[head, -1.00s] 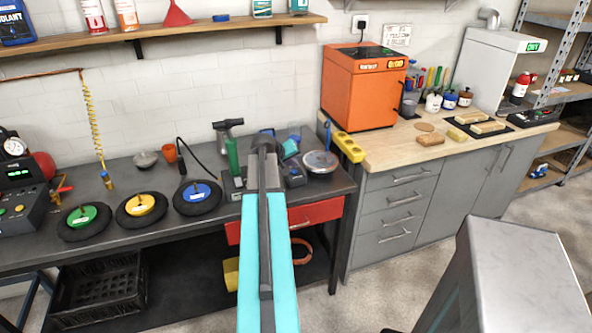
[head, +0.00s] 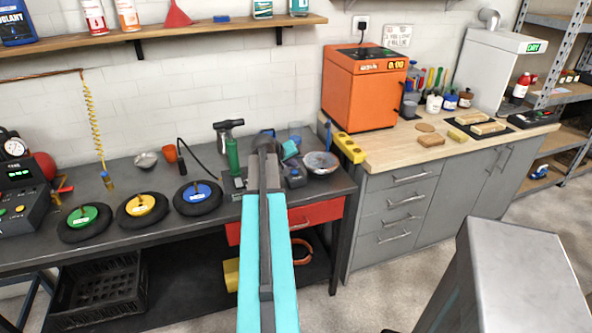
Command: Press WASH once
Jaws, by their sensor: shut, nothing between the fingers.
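An orange box-shaped machine (head: 362,95) stands on the wooden counter, with a lit 0:00 display (head: 396,65) and a small lit label (head: 369,66) on its front top edge. The label is too small to read. A white hooded unit (head: 490,72) with a green lit sign (head: 533,47) stands to its right. I cannot make out a button marked WASH on anything in view. My teal arm reaches up from the bottom middle over the dark bench. My gripper's fingers do not show.
The dark bench (head: 120,205) carries several discs, a green-handled tool (head: 232,155) and a dark console (head: 20,190). A yellow block (head: 346,148) lies at the wooden counter's (head: 385,150) left edge. A grey metal block (head: 525,265) stands at the lower right. Floor shows between it and the drawers.

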